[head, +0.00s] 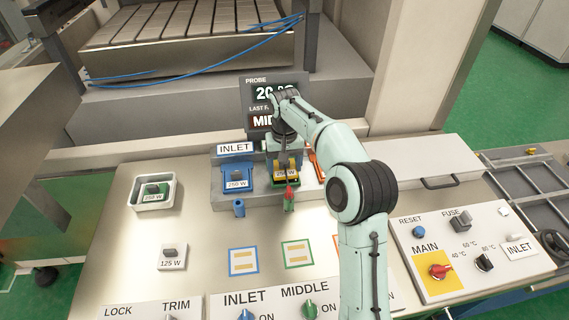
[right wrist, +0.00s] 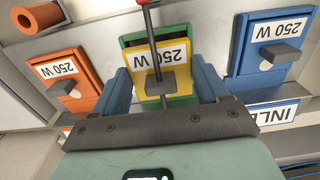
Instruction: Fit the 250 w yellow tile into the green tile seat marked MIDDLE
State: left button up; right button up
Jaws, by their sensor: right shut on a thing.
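The yellow tile, marked 250 W, (right wrist: 181,53) is between the blue fingers of my right gripper (right wrist: 165,84), which is shut on it. The tile also shows in the head view (head: 280,175), partly hidden by the gripper (head: 285,165). Green edges of the middle tile seat (right wrist: 180,102) show around the tile, which lies over or in the seat. I cannot tell whether it is fully down. A red-tipped lever (head: 289,192) stands in front of the seat. My left gripper is not in view.
A blue 250 W tile (head: 238,180) sits at the INLET place, and an orange one (right wrist: 75,85) on the other side. A white tray (head: 137,204) holds a green 250 W tile. A 125 W tile (head: 172,265) lies on the bench. Switch panels line the front.

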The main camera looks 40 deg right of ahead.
dwell(0.5)
jog(key=shift+f, duration=0.1)
dwell(0.3)
jog(key=shift+f, duration=0.35)
jog(key=shift+f, duration=0.3)
jog(key=o, duration=1.1)
